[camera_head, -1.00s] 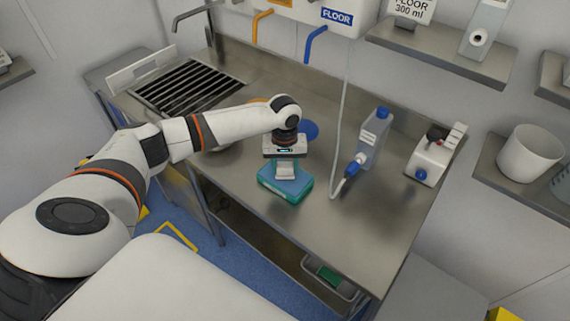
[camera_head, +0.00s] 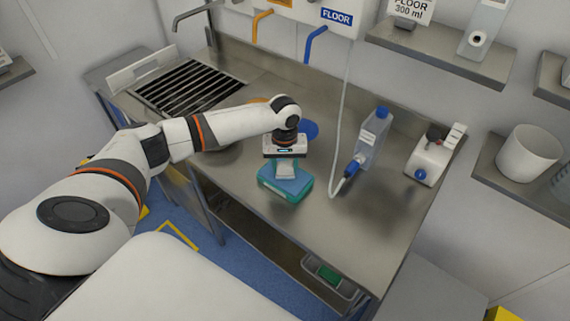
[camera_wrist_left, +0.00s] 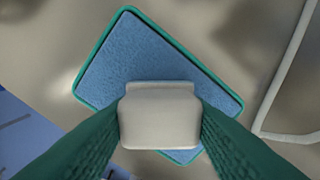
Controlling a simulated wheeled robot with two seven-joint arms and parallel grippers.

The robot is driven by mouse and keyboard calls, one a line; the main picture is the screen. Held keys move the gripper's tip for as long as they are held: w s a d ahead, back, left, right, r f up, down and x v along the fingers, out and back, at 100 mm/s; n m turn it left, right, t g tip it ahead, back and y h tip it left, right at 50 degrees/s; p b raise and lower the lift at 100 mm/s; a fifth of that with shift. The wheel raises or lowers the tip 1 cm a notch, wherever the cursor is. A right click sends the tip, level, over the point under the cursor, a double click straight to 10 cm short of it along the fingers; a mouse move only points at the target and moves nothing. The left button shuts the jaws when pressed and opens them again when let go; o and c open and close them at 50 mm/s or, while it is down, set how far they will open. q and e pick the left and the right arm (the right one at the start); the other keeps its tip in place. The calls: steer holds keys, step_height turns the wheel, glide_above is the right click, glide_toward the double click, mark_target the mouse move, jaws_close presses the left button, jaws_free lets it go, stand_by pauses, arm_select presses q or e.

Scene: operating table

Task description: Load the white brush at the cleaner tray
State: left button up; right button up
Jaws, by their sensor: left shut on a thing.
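The white brush (camera_head: 286,170) shows as a pale block in the head view and fills the lower middle of the left wrist view (camera_wrist_left: 160,117). My left gripper (camera_head: 286,165) is shut on it, with a green finger on each side in the wrist view. Directly below is a teal-rimmed tray with a blue top (camera_head: 272,183), lying on the steel table; it also shows in the wrist view (camera_wrist_left: 130,55). The brush is over the blue top; whether it touches is hard to tell. The right gripper is not in view.
On the steel table (camera_head: 250,220), a clear bottle with a blue cap (camera_head: 371,140) and hose stands to the right. A white device (camera_head: 428,160) is farther right, a drain grate (camera_head: 185,90) at back left. A small tray with a green item (camera_head: 329,275) is on the lower shelf.

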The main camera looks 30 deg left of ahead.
mark_target(286, 165)
arm_select(q)
steer(key=shift+s+f+p, duration=0.15)
steer(key=shift+p, duration=0.15)
stand_by(1.4)
step_height(286, 165, up, 7)
steer(key=p, duration=0.9)
steer(key=shift+d, duration=0.1)
stand_by(0.6)
